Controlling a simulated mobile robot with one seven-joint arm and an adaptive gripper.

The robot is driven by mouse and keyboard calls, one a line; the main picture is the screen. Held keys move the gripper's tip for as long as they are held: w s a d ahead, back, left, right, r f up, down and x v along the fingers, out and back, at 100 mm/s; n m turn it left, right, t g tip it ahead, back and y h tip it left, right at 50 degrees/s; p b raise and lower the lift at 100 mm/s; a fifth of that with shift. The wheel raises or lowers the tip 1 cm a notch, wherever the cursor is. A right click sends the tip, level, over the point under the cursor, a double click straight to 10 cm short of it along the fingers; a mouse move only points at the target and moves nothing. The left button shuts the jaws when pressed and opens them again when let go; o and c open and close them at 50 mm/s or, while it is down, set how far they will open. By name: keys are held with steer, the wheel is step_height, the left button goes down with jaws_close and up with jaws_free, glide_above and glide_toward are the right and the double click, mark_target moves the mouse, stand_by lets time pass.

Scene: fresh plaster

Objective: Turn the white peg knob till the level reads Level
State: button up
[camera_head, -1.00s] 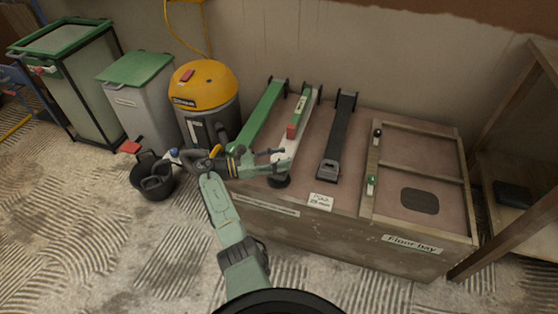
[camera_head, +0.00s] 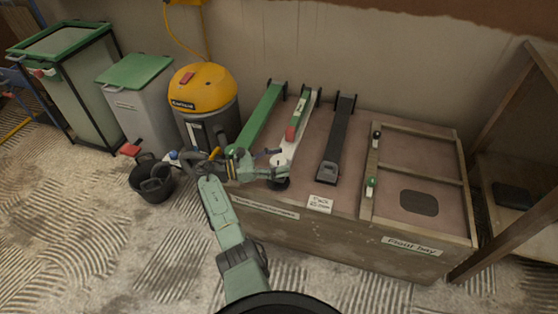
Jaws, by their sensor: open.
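The white bar (camera_head: 287,146) lies on the wooden box between a green bar and a black bar. A small green and red level (camera_head: 297,118) sits on it; its reading is too small to make out. A white knob (camera_head: 277,160) shows at the bar's near end, partly hidden by my gripper. My gripper (camera_head: 280,162) is open at this near end, its fingers close around or over the knob. I cannot tell whether they touch it. A dark round foot (camera_head: 279,184) shows just below the gripper.
The green bar (camera_head: 262,112) and black bar (camera_head: 337,140) flank the white bar. A framed panel (camera_head: 455,208) with small knobs is at right. A yellow vacuum (camera_head: 204,92), bins and a black bucket (camera_head: 152,183) stand left. A wooden shelf frame is far right.

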steer(key=v, duration=0.7)
steer(key=shift+a, duration=0.15)
